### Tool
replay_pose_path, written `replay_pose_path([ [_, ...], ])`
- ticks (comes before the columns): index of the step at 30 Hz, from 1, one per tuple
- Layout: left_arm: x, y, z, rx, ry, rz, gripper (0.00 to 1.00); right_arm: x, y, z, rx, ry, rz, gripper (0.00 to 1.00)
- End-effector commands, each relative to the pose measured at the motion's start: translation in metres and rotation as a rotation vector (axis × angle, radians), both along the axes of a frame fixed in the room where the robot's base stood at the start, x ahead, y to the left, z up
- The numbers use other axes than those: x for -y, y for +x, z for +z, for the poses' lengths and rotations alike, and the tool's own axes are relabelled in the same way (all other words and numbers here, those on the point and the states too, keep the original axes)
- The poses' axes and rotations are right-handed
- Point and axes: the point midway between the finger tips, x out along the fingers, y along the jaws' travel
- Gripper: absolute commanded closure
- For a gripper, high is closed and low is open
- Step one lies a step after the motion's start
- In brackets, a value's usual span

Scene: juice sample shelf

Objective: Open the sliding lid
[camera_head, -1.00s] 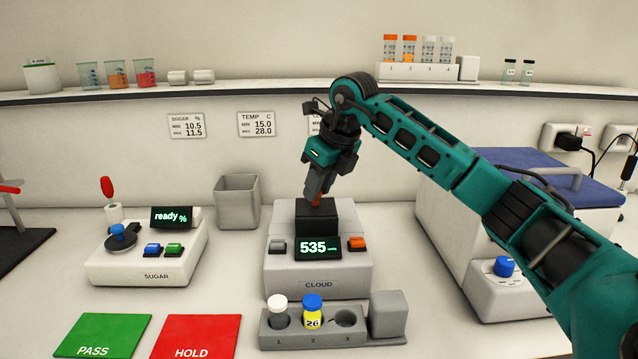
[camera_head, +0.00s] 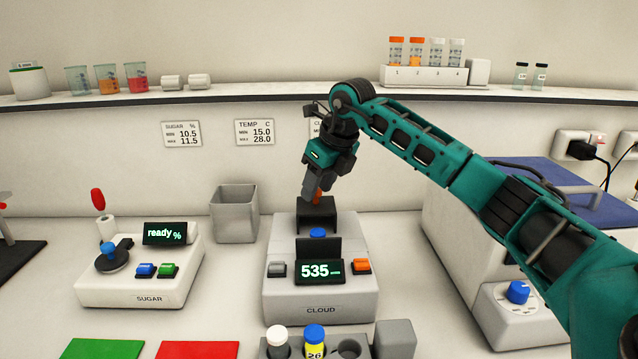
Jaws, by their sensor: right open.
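The cloud meter (camera_head: 320,308) stands in the middle of the bench and its display reads 535. Its black sliding lid (camera_head: 317,215) sits toward the back, clear of the front of the well. A blue cap (camera_head: 317,232) shows in the gap, behind the black front wall (camera_head: 318,249). My right gripper (camera_head: 314,195) is open and points down at the lid's top from behind. An orange piece shows at its fingertips; I cannot tell whether they touch the lid. My left gripper is out of view.
The sugar meter (camera_head: 140,278) stands to the left and a grey bin (camera_head: 234,215) behind it. A vial rack (camera_head: 268,350) is in front. A white machine with a blue top (camera_head: 580,192) stands right, behind my right arm. A shelf (camera_head: 250,97) runs above.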

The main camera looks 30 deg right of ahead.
Motion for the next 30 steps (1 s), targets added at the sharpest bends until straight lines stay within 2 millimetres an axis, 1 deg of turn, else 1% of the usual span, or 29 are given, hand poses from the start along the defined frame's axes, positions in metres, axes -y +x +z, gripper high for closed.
replay_pose_path([
  [1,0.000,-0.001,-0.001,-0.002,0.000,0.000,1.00,0.000,0.000,0.000,0.000,0.000,0.000,0.52],
  [3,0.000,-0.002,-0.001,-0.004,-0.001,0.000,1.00,0.000,0.000,0.000,0.000,0.000,0.000,0.48],
  [10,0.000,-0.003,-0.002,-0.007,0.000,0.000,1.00,0.000,-0.001,0.001,0.000,0.000,0.000,0.48],
  [14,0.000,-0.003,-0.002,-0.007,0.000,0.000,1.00,0.001,-0.004,0.011,0.002,-0.001,-0.001,0.48],
  [17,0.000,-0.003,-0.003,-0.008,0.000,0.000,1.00,0.004,-0.010,0.028,0.004,-0.001,-0.002,0.48],
  [24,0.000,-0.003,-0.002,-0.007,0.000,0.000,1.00,0.008,-0.031,0.078,0.006,-0.002,0.000,0.48],
  [27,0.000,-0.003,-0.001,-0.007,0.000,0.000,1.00,0.009,-0.038,0.095,0.003,0.000,0.000,0.48],
  [30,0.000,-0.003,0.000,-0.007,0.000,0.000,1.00,0.010,-0.043,0.108,0.002,0.000,-0.001,0.48],
])
